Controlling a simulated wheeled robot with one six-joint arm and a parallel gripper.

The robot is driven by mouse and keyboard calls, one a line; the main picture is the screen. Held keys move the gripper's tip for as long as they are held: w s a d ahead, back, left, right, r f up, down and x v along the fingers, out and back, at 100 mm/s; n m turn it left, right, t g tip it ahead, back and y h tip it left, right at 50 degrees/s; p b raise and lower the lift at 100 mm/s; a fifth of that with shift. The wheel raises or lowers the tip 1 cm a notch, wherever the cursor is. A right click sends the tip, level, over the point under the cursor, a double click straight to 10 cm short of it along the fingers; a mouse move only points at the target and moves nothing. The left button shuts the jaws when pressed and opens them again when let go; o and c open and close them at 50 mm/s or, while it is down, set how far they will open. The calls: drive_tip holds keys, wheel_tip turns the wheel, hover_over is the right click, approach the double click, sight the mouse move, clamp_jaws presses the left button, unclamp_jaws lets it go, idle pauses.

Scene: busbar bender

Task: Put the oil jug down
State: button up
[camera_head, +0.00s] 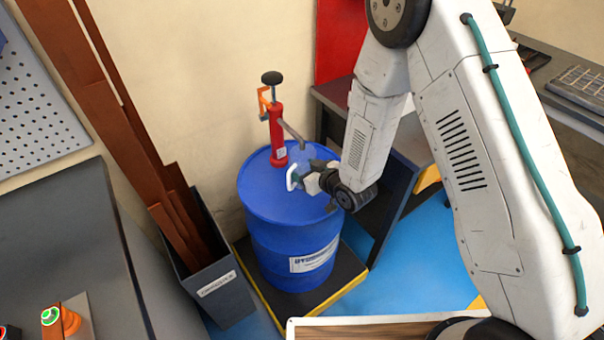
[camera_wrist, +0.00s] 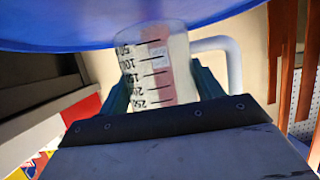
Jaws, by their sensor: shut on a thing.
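The oil jug (camera_wrist: 150,85) is clear with dark scale marks and a white handle, seen close in the wrist view. In the head view its white handle (camera_head: 292,177) shows over the top of the blue drum (camera_head: 262,207). My gripper (camera_head: 318,180) is shut on the jug, with one finger on each side of it in the wrist view. The drum's blue surface (camera_wrist: 90,30) fills the top of the wrist view, right by the jug's end. I cannot tell whether the jug touches the drum top. Most of the jug is hidden by my gripper in the head view.
A red hand pump (camera_head: 277,135) with a spout stands on the drum, just left of the jug. The drum sits on a dark pallet (camera_head: 345,272). A grey bin (camera_head: 218,290) with tall copper bars (camera_head: 95,80) stands left. A dark bench (camera_head: 420,140) is behind my arm.

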drive_tip(key=shift+a+f, duration=0.15)
drive_tip(key=shift+f, duration=1.3)
drive_tip(key=shift+s+f, duration=0.1)
drive_tip(key=o, duration=1)
